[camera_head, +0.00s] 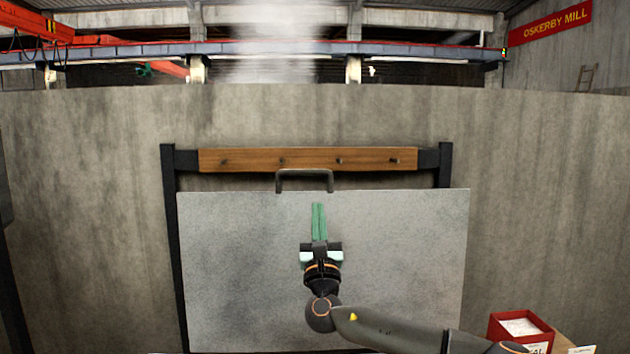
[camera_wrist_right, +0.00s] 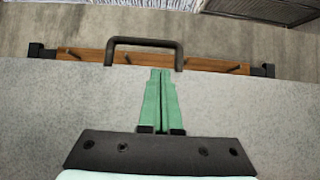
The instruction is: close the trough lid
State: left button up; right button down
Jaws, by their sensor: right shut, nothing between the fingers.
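The trough lid (camera_head: 230,260) is a wide, flat grey panel in the middle of the head view. A dark bar handle (camera_head: 304,172) stands at its far edge; it also shows in the right wrist view (camera_wrist_right: 145,42). My right gripper (camera_head: 319,206) has green fingers pressed together with nothing between them. The fingertips lie over the panel, a little short of the handle and slightly right of its middle. I cannot tell whether they touch the panel. The trough's inside is not visible. My left gripper is out of view.
A wooden rail (camera_head: 308,159) with several dark pegs runs behind the handle between two black posts (camera_head: 170,210). A bare concrete wall (camera_head: 545,190) stands behind. A red box (camera_head: 508,325) sits at the lower right, near my right arm.

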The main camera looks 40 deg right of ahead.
jog(key=p+x, duration=0.3)
jog(key=x, duration=0.6)
jog(key=shift+w+r, duration=0.15)
jog(key=shift+r, duration=0.15)
